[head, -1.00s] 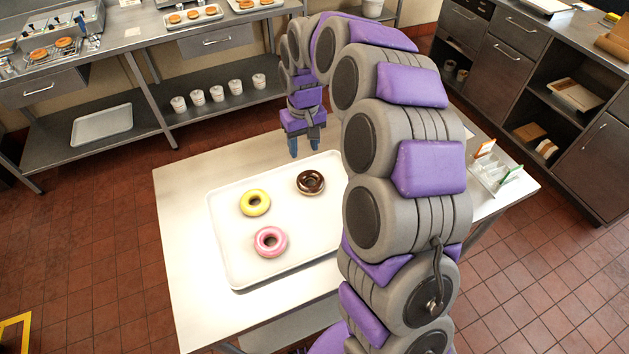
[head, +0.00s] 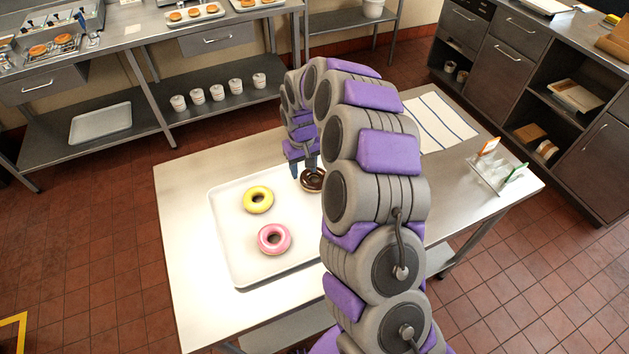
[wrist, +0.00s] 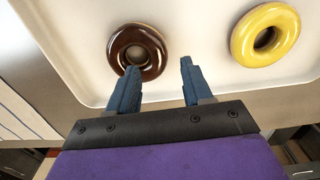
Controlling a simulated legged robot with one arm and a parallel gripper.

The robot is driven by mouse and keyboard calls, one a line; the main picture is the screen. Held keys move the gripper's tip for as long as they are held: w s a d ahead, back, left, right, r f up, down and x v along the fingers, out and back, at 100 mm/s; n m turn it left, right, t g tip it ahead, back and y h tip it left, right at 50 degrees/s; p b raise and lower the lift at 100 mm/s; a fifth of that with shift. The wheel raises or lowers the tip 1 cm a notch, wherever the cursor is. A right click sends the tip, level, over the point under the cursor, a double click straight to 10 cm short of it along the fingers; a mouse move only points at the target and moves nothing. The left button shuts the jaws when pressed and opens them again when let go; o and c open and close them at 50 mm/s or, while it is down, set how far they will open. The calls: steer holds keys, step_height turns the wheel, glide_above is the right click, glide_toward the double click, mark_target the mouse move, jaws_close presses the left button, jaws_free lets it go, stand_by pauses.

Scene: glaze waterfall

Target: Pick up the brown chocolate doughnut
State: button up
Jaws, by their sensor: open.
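The brown chocolate doughnut (head: 311,181) lies on the white tray (head: 226,238), near the tray's far right part, partly hidden by my arm in the head view. In the wrist view the chocolate doughnut (wrist: 139,50) shows nearly whole, its lower edge just behind the left fingertip. My gripper (head: 303,172) is open and empty, at the doughnut's left far side in the head view. In the wrist view my gripper's fingertips (wrist: 160,69) stand apart, with the doughnut left of the midline between them. I cannot tell whether a finger touches it.
A yellow doughnut (head: 258,199) and a pink doughnut (head: 274,239) lie on the same tray. The steel table (head: 183,197) bears a striped cloth (head: 437,121) and a small rack of cards (head: 496,173) at right. A counter with shelves (head: 215,112) stands behind.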

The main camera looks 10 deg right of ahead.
mark_target(307, 179)
steer(key=shift+a+f, duration=0.4)
steer(key=shift+f, duration=0.15)
steer(key=f, duration=0.1)
steer(key=d+f+b, duration=0.1)
steer(key=f, duration=0.1)
steer(key=d+f, duration=0.1)
steer(key=f, duration=0.1)
steer(key=shift+d, duration=0.1)
steer(key=shift+a+r, duration=0.1)
steer(key=shift+a, duration=0.45)
steer(key=shift+c, duration=0.4)
steer(key=shift+a, duration=0.25)
steer(key=c, duration=0.3)
steer(key=shift+d, duration=0.6)
steer(key=c, duration=0.4)
